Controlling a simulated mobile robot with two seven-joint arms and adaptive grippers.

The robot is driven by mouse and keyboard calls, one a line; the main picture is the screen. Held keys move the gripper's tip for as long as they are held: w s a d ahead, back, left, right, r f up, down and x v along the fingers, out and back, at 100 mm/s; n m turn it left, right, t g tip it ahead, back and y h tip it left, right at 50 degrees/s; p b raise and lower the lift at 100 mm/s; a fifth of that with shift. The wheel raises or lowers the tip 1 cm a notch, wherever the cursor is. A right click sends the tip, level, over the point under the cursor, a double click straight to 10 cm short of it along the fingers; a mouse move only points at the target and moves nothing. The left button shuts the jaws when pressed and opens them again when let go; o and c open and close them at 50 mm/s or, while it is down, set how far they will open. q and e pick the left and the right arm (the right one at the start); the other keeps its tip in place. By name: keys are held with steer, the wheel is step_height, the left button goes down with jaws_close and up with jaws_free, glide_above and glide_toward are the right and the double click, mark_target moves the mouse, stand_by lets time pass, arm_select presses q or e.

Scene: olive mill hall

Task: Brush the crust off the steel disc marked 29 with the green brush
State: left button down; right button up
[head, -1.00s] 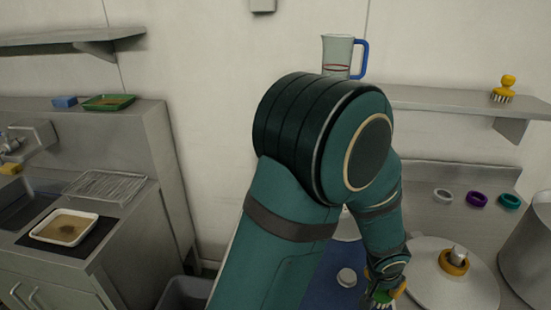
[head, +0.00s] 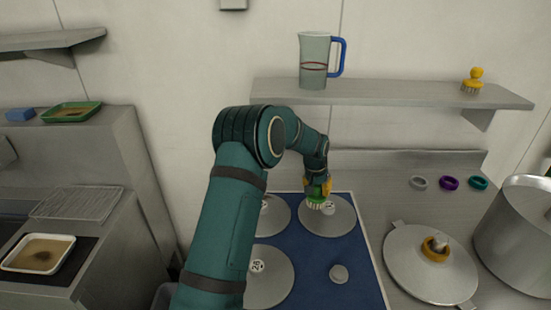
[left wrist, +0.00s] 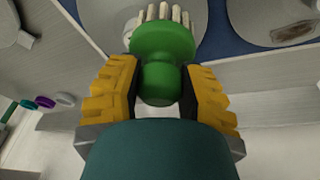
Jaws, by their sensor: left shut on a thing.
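My left gripper (head: 317,188) is shut on the green brush (head: 318,197), over the back right steel disc (head: 342,222). Its pale bristles point down at this disc; whether they touch is unclear. In the left wrist view the green brush (left wrist: 163,60) sits between the yellow fingers. The back left disc (head: 275,218) is partly behind my arm; in the left wrist view it carries a brown patch (left wrist: 292,33). The front left disc (head: 272,282) has a two-digit mark, perhaps 28 or 29. The back right disc's mark is mostly hidden. My right gripper is not in view.
The discs lie on a blue mat (head: 358,262) with a small grey knob (head: 339,273). To the right are a lid (head: 412,270) and a large pot (head: 520,235). A shelf above holds a jug (head: 314,62) and a yellow brush (head: 473,82).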

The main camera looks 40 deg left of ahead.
arm_select(q)
steer(key=a+r+n+p, duration=0.1)
steer(key=a+r+p, duration=0.15)
steer(key=a, duration=1.55)
steer(key=shift+g, duration=0.4)
steer(key=shift+s+d+f+b, duration=0.2)
steer(key=shift+f+b, duration=0.4)
steer(key=shift+f, duration=0.45)
steer(key=shift+s+d+f+b, duration=0.15)
steer(key=shift+s+f+b, duration=0.35)
steer(key=shift+f, duration=0.55)
steer(key=shift+s+d+f+b, duration=0.15)
steer(key=shift+f+b, duration=0.55)
steer(key=shift+f, duration=0.35)
steer(key=shift+s+d+f+b, duration=0.15)
steer(key=shift+f+b, duration=0.5)
steer(key=shift+f, duration=0.35)
steer(key=shift+s+a, duration=0.7)
steer(key=shift+a, duration=0.35)
steer(key=shift+s+a, duration=0.75)
steer(key=shift+a, duration=0.35)
steer(key=shift+s+a, duration=0.7)
steer(key=shift+a, duration=0.35)
steer(key=shift+s+f+b, duration=0.1)
steer(key=shift+b, duration=0.2)
steer(key=shift+d, duration=0.1)
